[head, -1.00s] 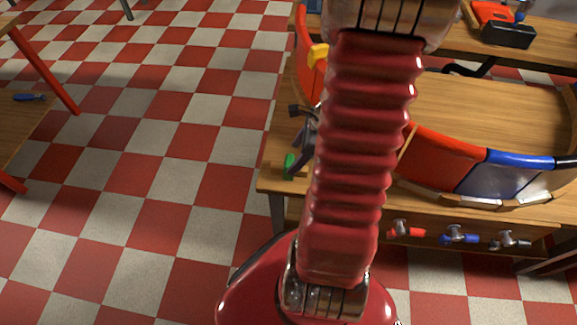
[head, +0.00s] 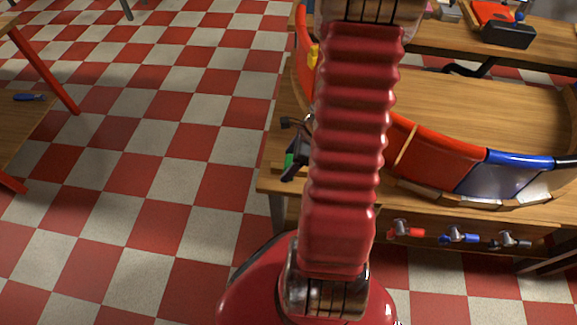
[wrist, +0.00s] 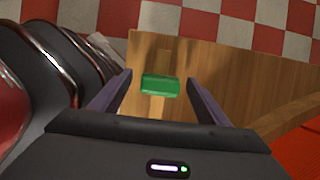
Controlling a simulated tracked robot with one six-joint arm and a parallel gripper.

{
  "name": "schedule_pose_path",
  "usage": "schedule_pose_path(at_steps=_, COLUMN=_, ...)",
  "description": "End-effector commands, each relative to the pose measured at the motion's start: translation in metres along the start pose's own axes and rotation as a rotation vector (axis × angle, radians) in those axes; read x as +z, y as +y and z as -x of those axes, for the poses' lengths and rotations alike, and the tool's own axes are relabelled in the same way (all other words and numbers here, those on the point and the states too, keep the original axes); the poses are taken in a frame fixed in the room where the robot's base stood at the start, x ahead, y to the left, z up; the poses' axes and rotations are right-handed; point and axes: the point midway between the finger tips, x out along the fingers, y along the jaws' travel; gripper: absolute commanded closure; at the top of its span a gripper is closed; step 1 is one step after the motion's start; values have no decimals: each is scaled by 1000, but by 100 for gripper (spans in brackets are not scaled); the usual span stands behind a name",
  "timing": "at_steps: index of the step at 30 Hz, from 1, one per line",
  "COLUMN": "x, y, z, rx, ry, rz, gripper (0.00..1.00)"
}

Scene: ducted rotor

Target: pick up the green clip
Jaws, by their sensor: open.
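The green clip (wrist: 160,85) lies near the corner of the wooden bench, between and a little beyond my fingertips in the wrist view. It also shows in the head view (head: 289,160), partly covered by my gripper. My gripper (wrist: 160,84) is open, with one dark finger on each side of the clip and a gap on both sides. In the head view my gripper (head: 298,155) is at the bench's left edge, mostly hidden behind my red arm. I cannot tell the height between fingers and clip.
The wooden bench (head: 490,100) carries a curved wall of red (head: 435,152) and blue-grey panels to the right. A yellow piece (head: 313,55) is at the back left. Red, blue and grey taps (head: 458,235) are along the bench front. Checkered floor lies open to the left.

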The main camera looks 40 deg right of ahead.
Motion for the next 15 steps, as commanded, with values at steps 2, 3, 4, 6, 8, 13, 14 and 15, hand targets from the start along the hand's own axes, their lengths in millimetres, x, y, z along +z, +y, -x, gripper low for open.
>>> schedule_pose_path(at_steps=2, x=0, y=0, z=0, rx=0, ry=0, rz=0, gripper=30)
schedule_pose_path(at_steps=3, x=0, y=0, z=0, rx=0, ry=0, rz=0, gripper=30)
schedule_pose_path(at_steps=4, x=0, y=0, z=0, rx=0, ry=0, rz=0, gripper=30)
schedule_pose_path(at_steps=6, x=0, y=0, z=0, rx=0, ry=0, rz=0, gripper=30)
schedule_pose_path(at_steps=8, x=0, y=0, z=0, rx=0, ry=0, rz=0, gripper=30)
schedule_pose_path(at_steps=13, x=0, y=0, z=0, rx=0, ry=0, rz=1, gripper=36)
schedule_pose_path(at_steps=14, x=0, y=0, z=0, rx=0, ry=0, rz=1, gripper=38)
schedule_pose_path(at_steps=15, x=0, y=0, z=0, rx=0, ry=0, rz=1, gripper=41)
